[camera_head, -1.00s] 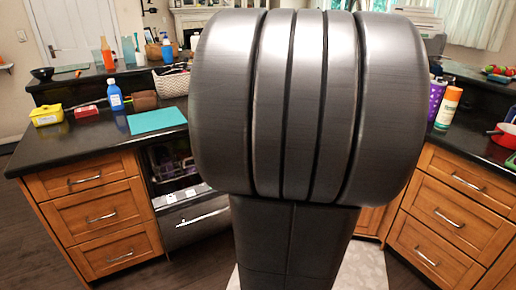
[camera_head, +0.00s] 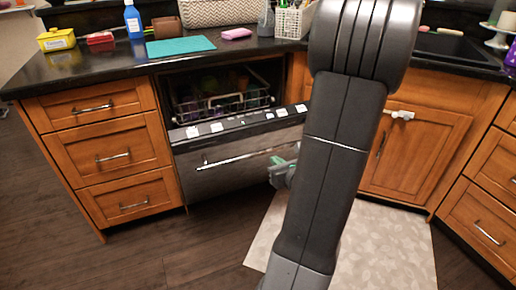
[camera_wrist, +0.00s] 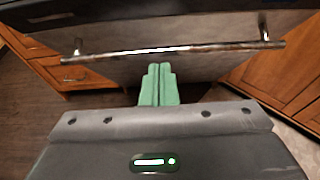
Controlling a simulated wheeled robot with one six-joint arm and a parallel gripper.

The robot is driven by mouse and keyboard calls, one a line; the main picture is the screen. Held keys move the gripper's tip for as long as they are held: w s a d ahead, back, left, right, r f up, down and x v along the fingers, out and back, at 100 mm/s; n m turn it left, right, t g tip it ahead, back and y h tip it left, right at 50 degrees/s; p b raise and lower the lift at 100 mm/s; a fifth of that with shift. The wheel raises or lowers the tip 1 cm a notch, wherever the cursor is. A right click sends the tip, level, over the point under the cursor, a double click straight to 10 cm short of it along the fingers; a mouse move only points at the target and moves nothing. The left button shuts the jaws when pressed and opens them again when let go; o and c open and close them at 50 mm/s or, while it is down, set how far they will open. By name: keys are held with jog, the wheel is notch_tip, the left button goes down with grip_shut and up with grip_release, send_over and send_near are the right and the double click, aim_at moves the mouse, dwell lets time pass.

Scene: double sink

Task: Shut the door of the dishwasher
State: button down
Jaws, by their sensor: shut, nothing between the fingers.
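The dishwasher door (camera_head: 235,171) is dark with a silver bar handle and a row of labels along its top edge. It stands partly open in the head view, tilted out from the cabinet, with the rack (camera_head: 220,103) showing behind it. My gripper (camera_head: 278,163) is at the right part of the door's front, partly hidden by my arm. In the wrist view its green fingers (camera_wrist: 159,70) are together and empty, pointing at the door front (camera_wrist: 190,68) below the handle (camera_wrist: 180,49). I cannot tell whether they touch the door.
Wooden drawers (camera_head: 106,155) stand left of the dishwasher, and a wooden cabinet (camera_head: 415,155) stands to its right. A dark counter (camera_head: 90,72) runs above, with a teal mat (camera_head: 180,46) and a blue bottle (camera_head: 133,20). A pale rug (camera_head: 385,245) lies on the floor.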

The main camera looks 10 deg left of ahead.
jog(key=b, duration=0.2)
send_near(255, 137)
notch_tip(255, 137, down, 4)
jog(key=w+a, duration=0.1)
jog(key=w, duration=0.1)
jog(key=shift+w+a+r+p, duration=0.35)
jog(key=shift+w+a+r, duration=0.7)
jog(key=shift+w+r, duration=0.25)
jog(key=shift+f, duration=0.1)
